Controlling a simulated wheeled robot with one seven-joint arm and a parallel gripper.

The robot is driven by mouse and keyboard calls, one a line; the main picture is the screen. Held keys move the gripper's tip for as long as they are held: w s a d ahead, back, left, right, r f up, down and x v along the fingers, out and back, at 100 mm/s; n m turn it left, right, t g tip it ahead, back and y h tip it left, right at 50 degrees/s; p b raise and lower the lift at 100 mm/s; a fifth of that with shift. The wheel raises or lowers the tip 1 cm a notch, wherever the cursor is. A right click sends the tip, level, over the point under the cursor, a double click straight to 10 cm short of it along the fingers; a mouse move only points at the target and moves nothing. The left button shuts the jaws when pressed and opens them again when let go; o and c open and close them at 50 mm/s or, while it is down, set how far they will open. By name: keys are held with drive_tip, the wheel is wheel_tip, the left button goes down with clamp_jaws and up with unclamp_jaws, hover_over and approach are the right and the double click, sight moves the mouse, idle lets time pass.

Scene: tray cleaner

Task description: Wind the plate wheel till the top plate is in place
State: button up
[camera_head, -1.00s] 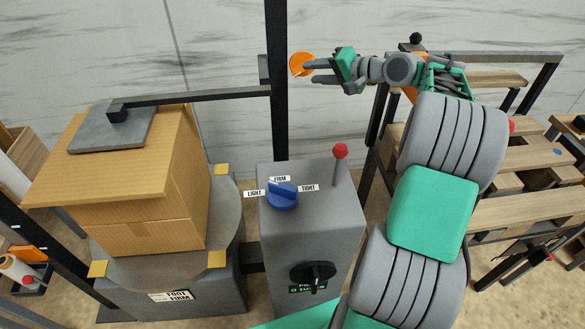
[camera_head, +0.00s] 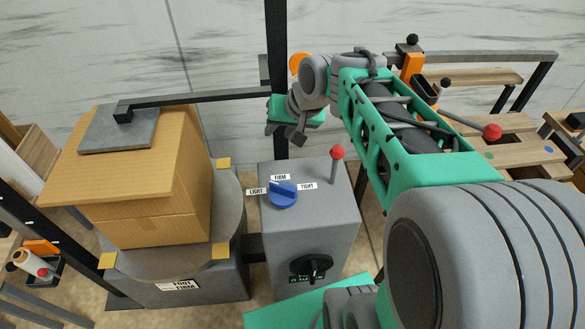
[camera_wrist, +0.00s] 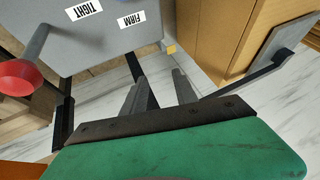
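The orange wheel (camera_head: 296,62) sits at the black mast (camera_head: 278,40) and is partly hidden behind my wrist. The grey top plate (camera_head: 120,128) hangs from the mast's black arm (camera_head: 205,97), over the cardboard box (camera_head: 165,190); whether it touches the box top is hard to tell. The plate also shows edge-on in the wrist view (camera_wrist: 272,45). My gripper (camera_head: 284,134) is below the wheel, in front of the mast, pointing down toward the grey control box. Its two fingers (camera_wrist: 158,92) stand apart with nothing between them.
The grey control box (camera_head: 320,230) has a blue dial (camera_head: 283,196) pointing near FIRM, a red-knobbed lever (camera_head: 337,153) and a black knob (camera_head: 311,267). The box stands on a round turntable (camera_head: 232,215). A wooden workbench (camera_head: 510,135) is at right.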

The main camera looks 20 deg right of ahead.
drive_tip(key=shift+n+g+h, duration=0.7)
drive_tip(key=shift+n+g, duration=0.2)
drive_tip(key=s, duration=0.3)
drive_tip(key=s+f+p, duration=0.1)
drive_tip(key=s, duration=0.3)
drive_tip(key=s+a+f, duration=0.1)
drive_tip(key=s, duration=0.2)
drive_tip(key=shift+s+a+p, duration=0.1)
drive_tip(key=shift+s+p, duration=0.3)
drive_tip(key=shift+s+f, duration=0.2)
drive_tip(key=shift+s, duration=0.4)
